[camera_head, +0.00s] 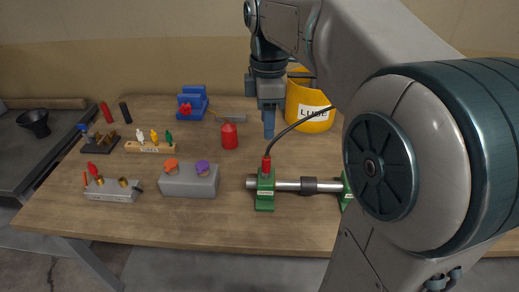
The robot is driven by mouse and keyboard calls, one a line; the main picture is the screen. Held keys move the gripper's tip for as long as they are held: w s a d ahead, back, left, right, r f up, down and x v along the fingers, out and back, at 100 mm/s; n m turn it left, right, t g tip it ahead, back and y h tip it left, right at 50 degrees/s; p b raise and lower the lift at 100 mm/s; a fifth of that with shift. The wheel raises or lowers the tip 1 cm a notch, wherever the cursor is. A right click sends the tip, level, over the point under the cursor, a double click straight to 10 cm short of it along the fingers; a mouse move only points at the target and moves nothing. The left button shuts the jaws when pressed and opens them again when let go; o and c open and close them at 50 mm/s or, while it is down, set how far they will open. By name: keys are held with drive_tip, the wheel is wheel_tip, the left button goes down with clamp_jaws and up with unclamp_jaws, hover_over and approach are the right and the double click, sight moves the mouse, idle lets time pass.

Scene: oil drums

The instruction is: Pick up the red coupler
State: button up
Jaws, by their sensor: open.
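A small red piece (266,165), which looks like the red coupler, stands upright on top of a green block (265,188). A thin dark hose (295,124) runs from its top up to the right and passes behind my arm. My gripper (269,132) points straight down above and slightly behind the red piece in the picture, apart from it. Its fingers are seen edge-on, and nothing shows held in them. The green block carries a steel shaft (288,184) with a dark collar (309,185); its right end is partly hidden by my arm.
A yellow bucket (310,113) marked LUBE stands behind the hose. A red canister (229,136), a grey block (190,181) with orange and purple knobs, a blue vise-like item (192,101) and fitting racks (150,147) stand to the left. The wooden table (210,228) is clear in front.

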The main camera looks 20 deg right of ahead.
sight(267, 157)
wheel_tip(267, 157, down, 14)
drive_tip(key=shift+w+r+b, duration=0.1)
drive_tip(key=shift+r+b, duration=0.05)
drive_tip(key=shift+b, duration=0.15)
clamp_jaws()
idle(0.4)
